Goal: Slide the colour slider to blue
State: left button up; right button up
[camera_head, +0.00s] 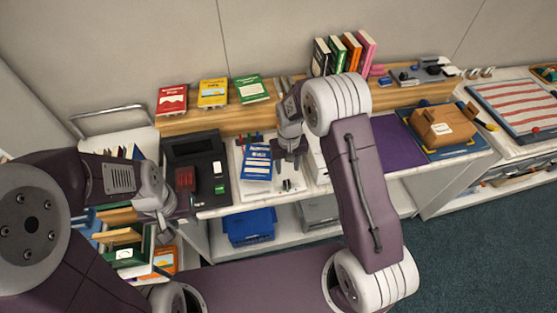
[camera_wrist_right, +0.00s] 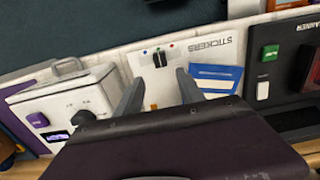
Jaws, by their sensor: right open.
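The colour slider (camera_wrist_right: 159,59) is a small dark knob on a white panel (camera_wrist_right: 140,62) marked "STICKERS" in the right wrist view. Small coloured dots, blue, green and red, lie along its far side, with blue at the left and red at the right. The panel also shows in the head view (camera_head: 262,187), where the slider is too small to read. My right gripper (camera_wrist_right: 160,88) is open and empty, its fingers pointing at the panel on either side of the slider's line. In the head view it hangs above the panel (camera_head: 291,158). My left gripper (camera_head: 180,204) is by the scanner; its jaws are unclear.
A blue booklet (camera_head: 257,160) lies beside the slider panel. A black scanner (camera_head: 211,158) stands left of it. A white box (camera_wrist_right: 70,104) with a purple button and dark knob stands on the other side. A blue bin (camera_head: 249,227) sits on the shelf below.

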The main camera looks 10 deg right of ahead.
aim_at(287, 182)
jog(key=f, duration=0.4)
jog(key=f+p, duration=0.1)
jog(key=shift+s+f, duration=0.4)
jog(key=shift+s+a+f, duration=0.1)
jog(key=shift+s+f, duration=0.05)
jog(key=shift+f, duration=0.8)
jog(key=shift+s+f, duration=0.1)
jog(key=shift+f, duration=0.25)
pick_arm(q)
jog(key=shift+s+a+r, duration=0.1)
jog(key=shift+s+r, duration=0.15)
jog(key=shift+r, duration=0.3)
jog(key=shift+s+a+r, duration=0.1)
jog(key=shift+s+r, duration=0.15)
jog(key=shift+r, duration=0.25)
jog(key=shift+w+d, duration=0.1)
pick_arm(e)
jog(key=shift+c, duration=0.3)
grip_shut()
jog(key=shift+w, duration=0.2)
